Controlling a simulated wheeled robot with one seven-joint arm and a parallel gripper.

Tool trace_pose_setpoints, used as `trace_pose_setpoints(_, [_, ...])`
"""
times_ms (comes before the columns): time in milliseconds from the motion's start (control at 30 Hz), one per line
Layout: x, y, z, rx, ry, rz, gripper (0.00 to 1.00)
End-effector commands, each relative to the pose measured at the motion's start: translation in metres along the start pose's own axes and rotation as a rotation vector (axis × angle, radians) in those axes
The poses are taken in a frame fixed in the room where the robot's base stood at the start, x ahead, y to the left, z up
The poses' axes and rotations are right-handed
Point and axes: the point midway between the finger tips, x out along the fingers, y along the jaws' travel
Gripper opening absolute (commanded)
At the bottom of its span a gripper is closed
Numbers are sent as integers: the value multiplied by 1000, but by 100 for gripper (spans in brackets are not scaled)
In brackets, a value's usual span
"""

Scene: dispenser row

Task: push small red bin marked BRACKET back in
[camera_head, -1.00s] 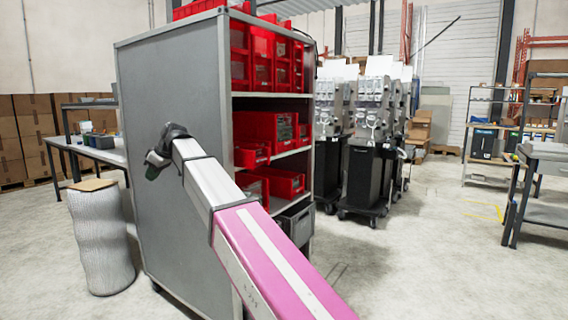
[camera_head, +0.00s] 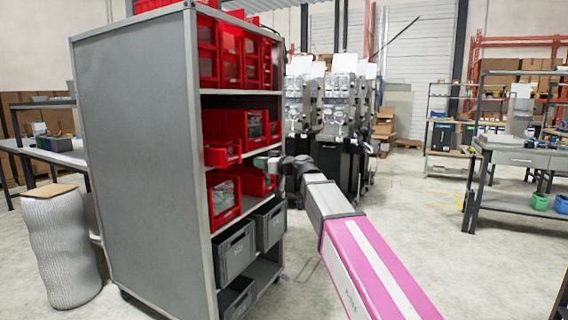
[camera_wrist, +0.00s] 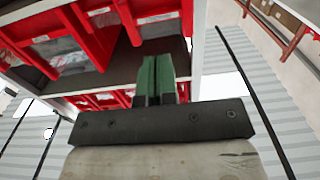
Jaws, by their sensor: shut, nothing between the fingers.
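Several red bins stand on the shelves of a grey cabinet, and no label reading BRACKET is legible. A small red bin (camera_head: 222,154) juts out at the front of the middle shelf; I cannot tell whether it is the marked one. My gripper (camera_head: 261,162) is beside the open shelf side, right of that small bin and apart from it. In the wrist view, the green fingers of my gripper (camera_wrist: 158,78) are together and empty, in front of a shelf, with red bins (camera_wrist: 62,42) above.
The grey cabinet (camera_head: 135,150) has a solid side panel facing me. Grey bins (camera_head: 234,251) sit on its lower shelves. Dark wheeled machines (camera_head: 338,160) stand behind my arm. A workbench (camera_head: 515,157) is at the right, with open floor before it.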

Motion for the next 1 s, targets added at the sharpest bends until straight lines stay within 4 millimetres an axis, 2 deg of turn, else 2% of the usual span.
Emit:
trace_pose_setpoints(133, [5, 1, -1, 1, 7, 4, 0])
trace_pose_setpoints(267, [19, 2, -1, 1, 6, 2, 0])
trace_pose_setpoints(600, [76, 2, -2, 1, 5, 2, 0])
trace_pose_setpoints(700, [86, 2, -1, 1, 5, 2, 0])
trace_pose_setpoints(1000, [89, 1, -1, 1, 5, 3, 0])
